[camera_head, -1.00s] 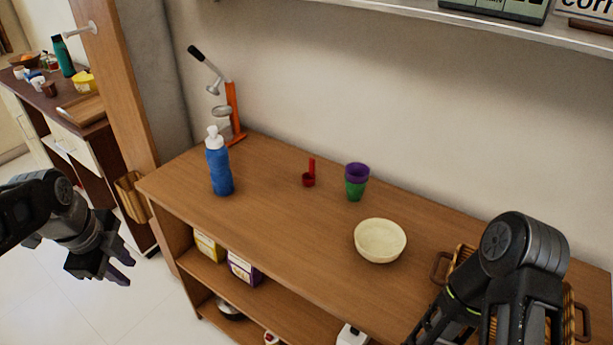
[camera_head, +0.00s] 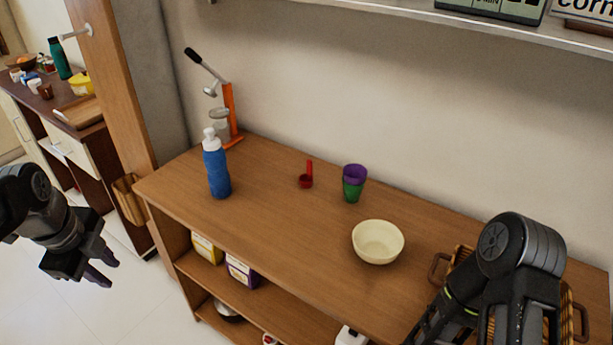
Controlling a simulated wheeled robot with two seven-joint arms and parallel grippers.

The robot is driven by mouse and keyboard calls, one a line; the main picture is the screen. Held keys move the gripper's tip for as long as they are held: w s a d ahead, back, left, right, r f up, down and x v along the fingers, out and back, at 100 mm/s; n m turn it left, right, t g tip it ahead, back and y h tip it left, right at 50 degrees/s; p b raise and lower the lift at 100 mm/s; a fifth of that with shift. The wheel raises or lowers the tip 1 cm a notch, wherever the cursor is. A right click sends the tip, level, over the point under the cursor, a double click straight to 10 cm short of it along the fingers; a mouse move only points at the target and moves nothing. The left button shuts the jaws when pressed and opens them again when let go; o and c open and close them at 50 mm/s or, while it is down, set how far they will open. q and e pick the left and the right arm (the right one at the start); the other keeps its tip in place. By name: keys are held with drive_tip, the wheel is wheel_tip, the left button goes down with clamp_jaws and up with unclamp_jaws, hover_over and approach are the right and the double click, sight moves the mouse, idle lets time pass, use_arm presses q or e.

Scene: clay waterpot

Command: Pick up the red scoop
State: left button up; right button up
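The small red scoop (camera_head: 306,181) stands on the wooden table top (camera_head: 270,215), near its back edge, with its handle pointing up. My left gripper (camera_head: 98,274) is at the lower left, out over the floor in front of the table's left end. It is well away from the scoop, and its fingers are apart with nothing between them. My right arm (camera_head: 515,265) is at the lower right, over the right part of the table. Its gripper's fingertips are not in the picture.
A blue bottle (camera_head: 217,172) and an orange juicer press (camera_head: 230,112) stand left of the scoop. A purple-and-green cup (camera_head: 354,184) stands right of it, with a cream bowl (camera_head: 378,243) nearer. A wicker basket (camera_head: 568,318) sits by my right arm. A shelf (camera_head: 420,14) hangs above.

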use_arm(q)
drive_tip(key=w+d+f+n+h, duration=0.1)
drive_tip(key=d+f+n, duration=0.3)
drive_tip(key=d+f, duration=0.6)
drive_tip(key=w+d+f+n+h, duration=0.2)
drive_tip(key=d+f+n, duration=0.35)
drive_tip(key=f, duration=0.85)
drive_tip(key=s+d+f+n+g+h, duration=0.1)
drive_tip(key=s+d+f+n+g, duration=0.1)
drive_tip(key=s+d+f+n, duration=0.9)
drive_tip(key=s+d+f, duration=0.3)
drive_tip(key=s, duration=0.1)
drive_tip(key=shift+s+f, duration=0.35)
